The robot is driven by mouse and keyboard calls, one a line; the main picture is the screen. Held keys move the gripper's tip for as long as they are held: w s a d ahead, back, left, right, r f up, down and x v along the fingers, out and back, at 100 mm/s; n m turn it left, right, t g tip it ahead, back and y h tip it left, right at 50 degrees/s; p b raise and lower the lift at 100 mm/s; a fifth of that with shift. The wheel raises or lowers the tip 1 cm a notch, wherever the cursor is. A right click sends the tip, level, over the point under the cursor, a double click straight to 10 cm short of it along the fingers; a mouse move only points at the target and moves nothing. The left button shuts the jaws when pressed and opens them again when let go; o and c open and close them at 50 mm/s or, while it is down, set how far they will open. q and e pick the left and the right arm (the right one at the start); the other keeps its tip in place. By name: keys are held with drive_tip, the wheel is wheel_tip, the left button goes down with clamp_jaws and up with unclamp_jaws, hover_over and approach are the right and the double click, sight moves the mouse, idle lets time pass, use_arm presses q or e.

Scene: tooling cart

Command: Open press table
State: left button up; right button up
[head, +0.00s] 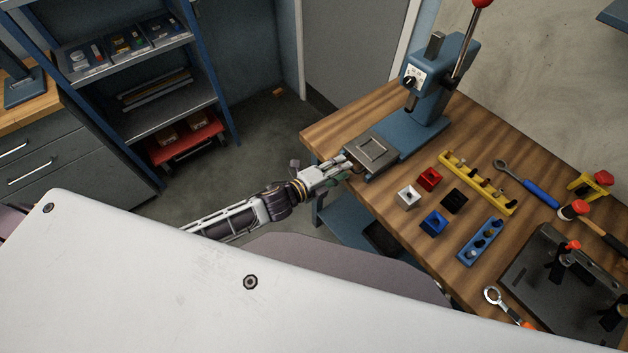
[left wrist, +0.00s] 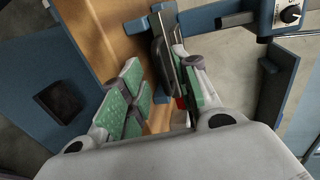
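The blue arbor press (head: 428,100) stands at the back of the wooden bench, with its red-knobbed lever up. Its press table, a grey square plate (head: 372,150), lies at the front end of the blue base near the bench's left edge. My left gripper (head: 345,168) is at the near left edge of this plate. In the left wrist view its green-padded fingers (left wrist: 162,92) are apart, with a dark plate-like part (left wrist: 164,45) between them, close to the right finger. I cannot tell whether they touch it. My right gripper is not in view.
Small red, white, blue and black blocks (head: 433,222), a yellow rack (head: 478,182) and a blue rack (head: 481,241) stand right of the press. Wrenches and a dark fixture plate (head: 530,280) lie farther right.

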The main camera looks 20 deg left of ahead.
use_arm(q)
drive_tip(key=v, duration=1)
idle(0.7)
drive_tip(key=shift+a, duration=0.1)
drive_tip(key=shift+n, duration=0.4)
idle(0.4)
